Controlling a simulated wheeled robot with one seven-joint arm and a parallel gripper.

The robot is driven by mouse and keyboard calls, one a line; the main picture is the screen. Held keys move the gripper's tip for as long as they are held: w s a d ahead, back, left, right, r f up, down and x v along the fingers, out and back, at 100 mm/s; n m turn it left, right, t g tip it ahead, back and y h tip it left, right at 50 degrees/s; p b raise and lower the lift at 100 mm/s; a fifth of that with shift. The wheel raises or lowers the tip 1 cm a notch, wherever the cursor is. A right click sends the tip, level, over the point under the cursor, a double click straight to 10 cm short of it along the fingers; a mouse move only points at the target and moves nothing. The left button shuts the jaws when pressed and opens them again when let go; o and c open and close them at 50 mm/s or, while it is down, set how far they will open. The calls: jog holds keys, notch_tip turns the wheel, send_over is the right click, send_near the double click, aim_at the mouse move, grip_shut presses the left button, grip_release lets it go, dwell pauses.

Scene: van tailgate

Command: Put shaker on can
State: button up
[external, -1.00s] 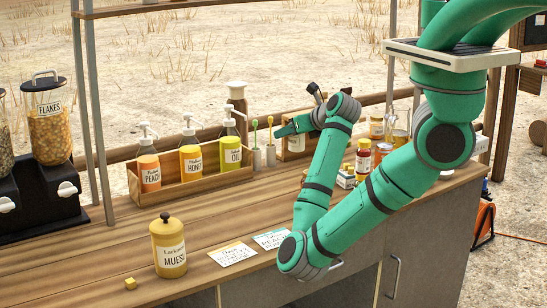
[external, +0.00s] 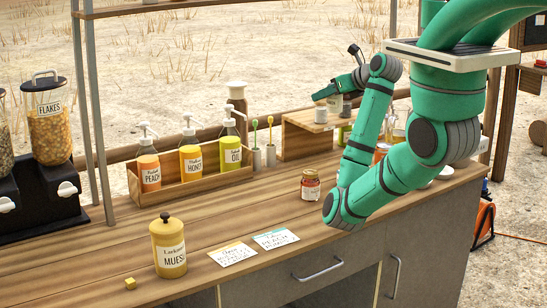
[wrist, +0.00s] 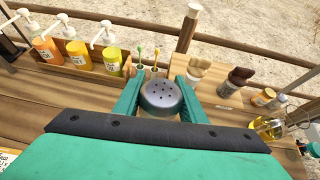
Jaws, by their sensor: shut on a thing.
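My gripper (wrist: 161,97) is shut on a shaker (wrist: 162,94) with a grey, perforated metal top, seen from above between the two green fingers in the wrist view. In the external view my gripper (external: 326,94) is raised over the wooden riser (external: 296,142) at the back of the counter. The shaker's lower body is hidden in the wrist view. A yellow lidded canister labelled MUESLI (external: 168,248) stands upright at the front left of the counter, well away from my gripper. I cannot tell which thing is the can.
A wooden tray (external: 205,189) holds three pump bottles. Two small holders with a yellow and a green stick (external: 270,153) stand right of it. A red-labelled jar (external: 311,186) and two cards (external: 276,239) are on the counter. The front middle is mostly clear.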

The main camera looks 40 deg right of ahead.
jog(key=s+d+f, duration=0.2)
jog(key=s+d, duration=1.1)
jog(key=d, duration=0.1)
jog(key=shift+n+y, duration=0.4)
jog(key=w+d+f, duration=0.2)
jog(key=w, duration=0.1)
jog(key=w+d+f, duration=0.2)
jog(key=w+f, duration=0.1)
jog(key=w, duration=0.1)
jog(key=w+d+f, duration=0.3)
jog(key=shift+w, duration=0.35)
jog(key=shift+w+d+f, duration=0.35)
jog(key=shift+w+f, duration=0.05)
jog(key=shift+f, duration=0.15)
jog(key=shift+w+d+f, duration=0.1)
jog(key=shift+w+f, duration=0.1)
jog(key=shift+f, duration=1.6)
jog(key=shift+f, duration=0.15)
jog(key=o, duration=1.1)
